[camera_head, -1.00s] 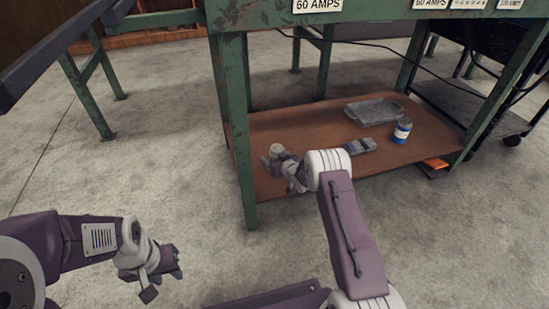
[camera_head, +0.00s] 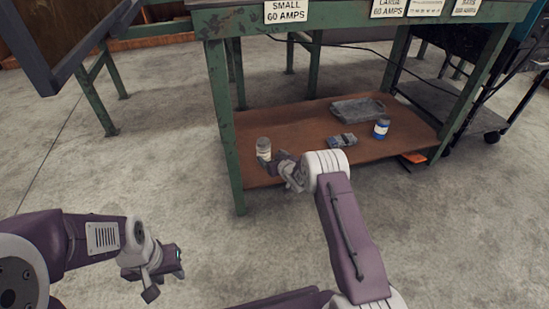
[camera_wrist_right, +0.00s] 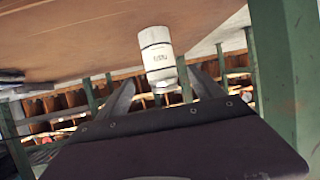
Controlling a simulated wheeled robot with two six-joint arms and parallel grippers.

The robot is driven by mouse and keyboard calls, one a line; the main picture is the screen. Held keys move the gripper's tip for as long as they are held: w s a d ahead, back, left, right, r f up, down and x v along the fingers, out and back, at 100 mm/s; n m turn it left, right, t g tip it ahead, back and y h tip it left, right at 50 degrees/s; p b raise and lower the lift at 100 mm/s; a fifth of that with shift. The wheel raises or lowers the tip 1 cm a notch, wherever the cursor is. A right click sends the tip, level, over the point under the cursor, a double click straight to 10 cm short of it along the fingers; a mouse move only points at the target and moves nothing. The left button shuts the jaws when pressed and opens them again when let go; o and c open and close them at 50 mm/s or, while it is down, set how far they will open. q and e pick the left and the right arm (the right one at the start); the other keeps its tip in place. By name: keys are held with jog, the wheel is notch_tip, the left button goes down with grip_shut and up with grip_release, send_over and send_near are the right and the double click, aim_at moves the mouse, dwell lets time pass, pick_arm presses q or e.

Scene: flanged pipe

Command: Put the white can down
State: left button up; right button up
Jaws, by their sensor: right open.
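The white can (camera_head: 263,149) stands upright at the left front of the brown lower shelf (camera_head: 300,118) of the green bench. My right gripper (camera_head: 272,161) is just to its right and near side, with its jaws open. In the right wrist view the can (camera_wrist_right: 158,58) shows beyond and between the two spread fingers (camera_wrist_right: 164,92), seemingly clear of both. The picture there is turned over, with the shelf surface (camera_wrist_right: 80,35) at the top. My left gripper (camera_head: 166,278) hangs over the floor at the lower left, away from the shelf; its jaw opening is unclear.
A grey tray (camera_head: 358,108), a small grey device (camera_head: 341,140) and a blue-and-white can (camera_head: 381,128) are further right on the shelf. A green bench leg (camera_head: 226,130) stands close left of the white can. The concrete floor in front is open.

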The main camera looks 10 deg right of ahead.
pick_arm(q)
jog(key=shift+w+f, duration=0.1)
pick_arm(e)
jog(key=s+r+g, duration=0.2)
jog(key=s+g, duration=0.2)
jog(key=s, duration=1)
jog(key=s+r+m+g+h, duration=0.1)
jog(key=s+r+g, duration=0.2)
jog(key=s, duration=1.1)
jog(key=s+r+m+g+h, duration=0.1)
jog(key=s+g, duration=0.4)
jog(key=s, duration=0.9)
jog(key=shift+s+a+r, duration=0.2)
jog(key=shift+a+r, duration=0.15)
jog(key=shift+r, duration=0.55)
